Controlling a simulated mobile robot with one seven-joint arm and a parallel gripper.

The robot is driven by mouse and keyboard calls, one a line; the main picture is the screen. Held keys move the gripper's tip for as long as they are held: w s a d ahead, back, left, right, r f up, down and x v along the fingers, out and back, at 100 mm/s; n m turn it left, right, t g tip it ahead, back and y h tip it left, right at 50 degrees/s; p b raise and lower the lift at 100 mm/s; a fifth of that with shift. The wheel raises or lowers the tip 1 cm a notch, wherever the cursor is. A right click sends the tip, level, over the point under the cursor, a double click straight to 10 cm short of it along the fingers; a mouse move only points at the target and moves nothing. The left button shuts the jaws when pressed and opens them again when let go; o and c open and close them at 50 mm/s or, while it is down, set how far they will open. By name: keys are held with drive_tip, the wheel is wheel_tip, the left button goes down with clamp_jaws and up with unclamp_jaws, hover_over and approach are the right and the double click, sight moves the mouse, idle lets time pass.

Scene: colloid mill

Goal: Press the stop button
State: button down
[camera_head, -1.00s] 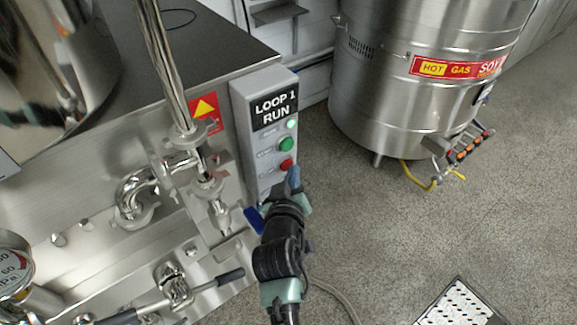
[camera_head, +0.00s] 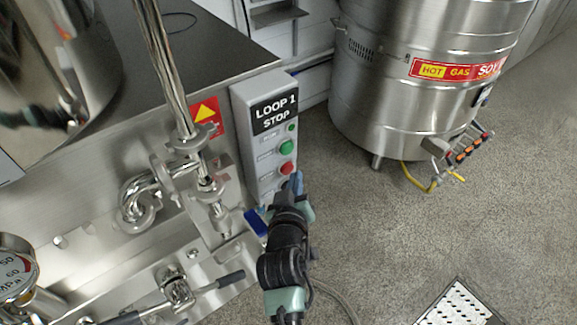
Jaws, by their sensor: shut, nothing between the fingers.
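The grey control box (camera_head: 245,108) stands on the side of the steel mill, and its black display (camera_head: 275,113) reads LOOP 1 STOP. Below the display are a small dull green lamp (camera_head: 291,127), a green button (camera_head: 286,146) and the red stop button (camera_head: 287,168). My gripper (camera_head: 296,181) is shut and empty, with its tip just below the red button in the picture. The red button is fully visible. I cannot tell whether the fingertip touches it or the box front. My wrist hides the lower end of the box.
Steel pipes and a clamp (camera_head: 140,195) sit left of the box. A valve handle (camera_head: 218,282) and a pressure gauge (camera_head: 15,272) are lower left. A steel tank (camera_head: 420,90) stands at the upper right. Open floor lies to the right, with a drain grate (camera_head: 460,305).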

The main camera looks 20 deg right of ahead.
drive_tip(key=shift+s+d, duration=0.1)
drive_tip(key=shift+s, duration=0.1)
drive_tip(key=s+p, duration=0.1)
drive_tip(key=s+d+p, duration=0.1)
drive_tip(key=s, duration=0.1)
drive_tip(key=s+p, duration=0.1)
drive_tip(key=shift+s+d+p, duration=0.3)
drive_tip(key=shift+s+d, duration=0.05)
idle(0.8)
